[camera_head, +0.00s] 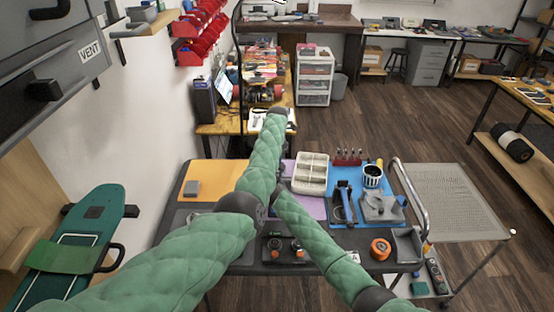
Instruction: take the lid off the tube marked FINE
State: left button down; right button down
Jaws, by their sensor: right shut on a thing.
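I cannot make out a tube marked FINE or its lid; no such label is readable. My right gripper (278,187) is at the far end of the right green arm, over the middle of the workbench (236,268). It is small and partly hidden beside my left arm. It is shut on something too small and covered to identify. My left arm reaches up and away across the bench, ending in a dark wrist; its gripper fingers do not show. Two small orange-and-dark pieces (298,250) sit on a dark tray near the front edge, between my arms.
A white compartment tray (312,158) stands behind my right gripper. On a blue mat (340,172) are a red tool stand (348,157), a dark-and-white cup (372,176) and a grey fixture (382,208). An orange spool (380,249) is at front right. The orange mat (215,175) is mostly clear.

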dwell(0.3)
pick_arm(q)
jog(key=shift+r, duration=2.05)
pick_arm(e)
jog(key=c, duration=0.9)
grip_release()
jog(key=shift+c, duration=0.2)
